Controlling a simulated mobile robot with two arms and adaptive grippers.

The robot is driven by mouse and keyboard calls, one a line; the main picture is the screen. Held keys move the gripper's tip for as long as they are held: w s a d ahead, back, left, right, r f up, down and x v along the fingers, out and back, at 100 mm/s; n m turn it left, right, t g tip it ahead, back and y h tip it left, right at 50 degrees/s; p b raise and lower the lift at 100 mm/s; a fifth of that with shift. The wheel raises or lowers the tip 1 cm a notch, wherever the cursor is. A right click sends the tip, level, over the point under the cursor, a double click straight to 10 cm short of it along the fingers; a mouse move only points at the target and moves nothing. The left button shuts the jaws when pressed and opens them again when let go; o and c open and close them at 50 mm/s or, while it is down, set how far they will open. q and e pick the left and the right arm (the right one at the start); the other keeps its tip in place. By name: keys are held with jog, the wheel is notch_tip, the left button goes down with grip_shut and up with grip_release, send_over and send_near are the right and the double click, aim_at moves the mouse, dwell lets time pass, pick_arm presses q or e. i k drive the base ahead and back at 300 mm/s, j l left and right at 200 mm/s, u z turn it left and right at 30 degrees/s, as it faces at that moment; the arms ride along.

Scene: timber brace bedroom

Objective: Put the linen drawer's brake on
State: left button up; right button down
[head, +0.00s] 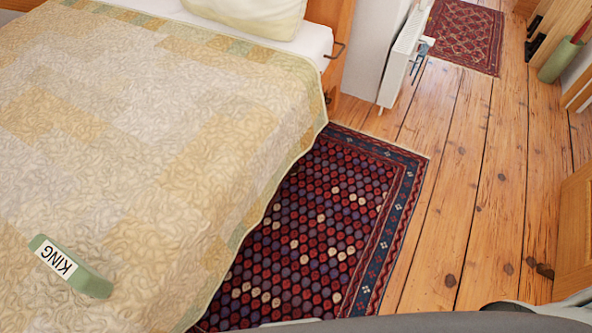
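No linen drawer or brake can be made out for certain. A bed with a yellow and cream patchwork quilt (150,130) fills the left; the quilt hangs over its side and hides what is below. A thin dark metal handle or lever (336,50) sticks out by the wooden part (343,20) at the bed's head end; I cannot tell what it belongs to. A green block with a white label reading "KING" (95,284) lies on the quilt at lower left. Neither of my grippers is in view.
A patterned red and blue rug (395,240) lies beside the bed. A white radiator-like panel (398,65) stands beyond it. Bare plank floor (470,170) runs clear at right, up to a wooden piece (574,235). A second rug (466,38) and green cylinder (558,63) are farther off.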

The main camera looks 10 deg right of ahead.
aim_at(295, 171)
jog(key=u, duration=0.4)
jog(key=i+l+u, duration=0.25)
jog(key=l, duration=0.3)
jog(key=l+u, duration=0.25)
jog(key=l, duration=0.3)
jog(key=i+l+u, duration=0.1)
jog(key=l+u, duration=0.15)
jog(key=l, duration=1.4)
jog(key=i+u, duration=0.05)
jog(key=i, duration=0.05)
